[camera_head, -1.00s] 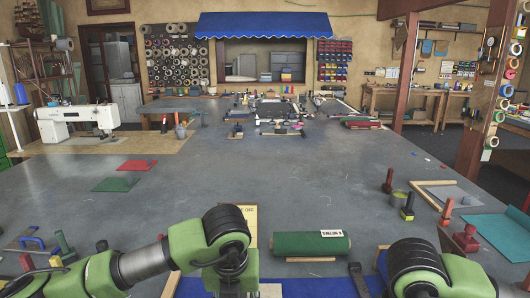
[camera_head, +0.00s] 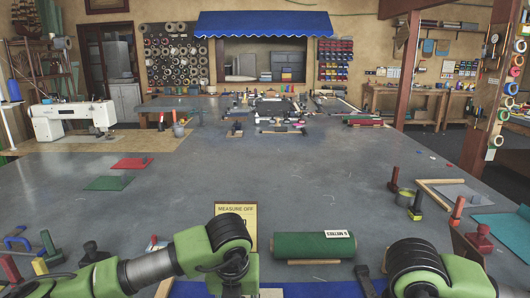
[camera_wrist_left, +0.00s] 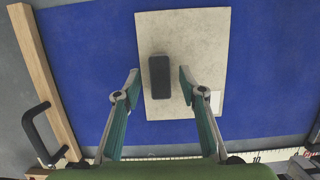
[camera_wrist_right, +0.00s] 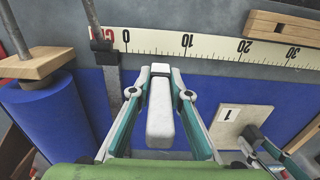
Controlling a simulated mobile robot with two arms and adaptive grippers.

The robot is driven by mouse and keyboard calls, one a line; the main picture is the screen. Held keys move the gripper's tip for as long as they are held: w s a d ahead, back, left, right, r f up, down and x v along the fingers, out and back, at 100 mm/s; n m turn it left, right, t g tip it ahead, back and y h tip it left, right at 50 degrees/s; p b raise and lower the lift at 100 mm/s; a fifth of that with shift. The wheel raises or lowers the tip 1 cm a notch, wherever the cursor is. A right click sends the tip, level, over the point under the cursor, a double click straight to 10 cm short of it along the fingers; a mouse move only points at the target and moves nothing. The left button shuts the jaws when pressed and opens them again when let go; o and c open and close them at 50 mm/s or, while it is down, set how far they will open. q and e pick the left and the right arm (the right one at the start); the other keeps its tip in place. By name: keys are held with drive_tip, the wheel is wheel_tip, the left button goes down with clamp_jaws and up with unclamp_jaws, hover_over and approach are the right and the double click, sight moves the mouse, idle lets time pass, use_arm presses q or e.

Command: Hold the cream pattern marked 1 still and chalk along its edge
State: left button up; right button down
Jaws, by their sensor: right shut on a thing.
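The cream pattern (camera_wrist_left: 215,45) lies flat on blue cloth in the left wrist view. A dark block (camera_wrist_left: 159,88) stands on it, and a pale label near its right edge is partly behind a finger. My left gripper (camera_wrist_left: 158,76) is open, one finger on each side of the block with gaps showing. In the right wrist view the pattern (camera_wrist_right: 240,120) shows its "1" label, right of my right gripper (camera_wrist_right: 160,82). That gripper is shut on a white chalk block (camera_wrist_right: 160,118) above the blue cloth. In the head view my arms hide most of the pattern.
A ruler strip (camera_wrist_right: 205,45) runs along the cloth's edge. A blue roll (camera_wrist_right: 42,115) stands left in the right wrist view, and a wooden bar (camera_wrist_left: 45,75) left in the left one. A green roll (camera_head: 300,246) and "measure off" sign (camera_head: 236,210) are ahead.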

use_arm(q)
drive_tip(key=shift+b+x, duration=0.7)
drive_tip(key=shift+x, duration=0.45)
drive_tip(key=shift+r, duration=0.1)
clamp_jaws()
